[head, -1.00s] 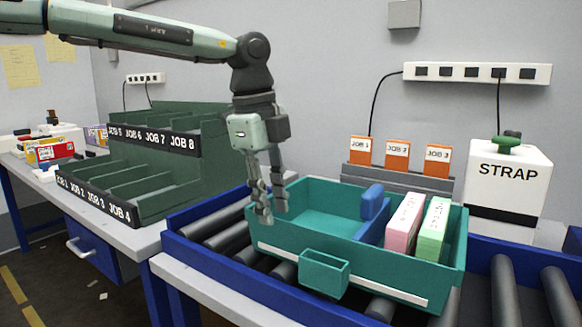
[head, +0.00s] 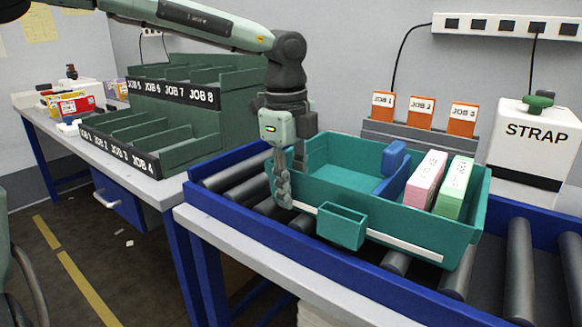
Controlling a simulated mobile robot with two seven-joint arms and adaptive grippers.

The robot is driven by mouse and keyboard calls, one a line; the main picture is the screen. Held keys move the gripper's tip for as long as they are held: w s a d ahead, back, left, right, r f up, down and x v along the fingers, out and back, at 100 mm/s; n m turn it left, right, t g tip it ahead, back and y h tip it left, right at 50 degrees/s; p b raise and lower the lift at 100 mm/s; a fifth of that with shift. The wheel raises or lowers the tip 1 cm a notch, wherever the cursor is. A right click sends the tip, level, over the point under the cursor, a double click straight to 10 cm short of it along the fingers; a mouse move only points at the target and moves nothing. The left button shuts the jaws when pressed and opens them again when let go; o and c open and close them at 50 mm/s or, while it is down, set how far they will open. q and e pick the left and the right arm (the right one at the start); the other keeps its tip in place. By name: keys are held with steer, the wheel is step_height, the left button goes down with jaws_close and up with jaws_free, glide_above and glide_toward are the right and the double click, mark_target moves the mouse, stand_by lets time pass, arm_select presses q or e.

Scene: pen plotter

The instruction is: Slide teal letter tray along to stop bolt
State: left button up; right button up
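The teal letter tray (head: 390,231) sits on the roller conveyor, with a small teal box (head: 341,227) on its front face. It holds a blue divider (head: 393,165) and two upright stacks, one pink (head: 424,180) and one green (head: 453,187). My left gripper (head: 284,190) points down at the tray's left end, its fingers overlapping the left wall in view. The fingers line up one behind the other, so their gap and any contact are unclear. I cannot make out the stop bolt. My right gripper is out of view.
Conveyor rollers (head: 517,265) lie bare right of the tray, between blue rails (head: 262,243). Behind stand orange job cards (head: 421,112) in a grey rack and the white STRAP machine (head: 533,150). Green job bins (head: 160,150) stand on the left bench.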

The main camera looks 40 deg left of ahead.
arm_select(q)
steer(key=shift+w+f, duration=0.1)
steer(key=shift+f, duration=0.55)
steer(key=shift+c, duration=0.5)
jaws_close()
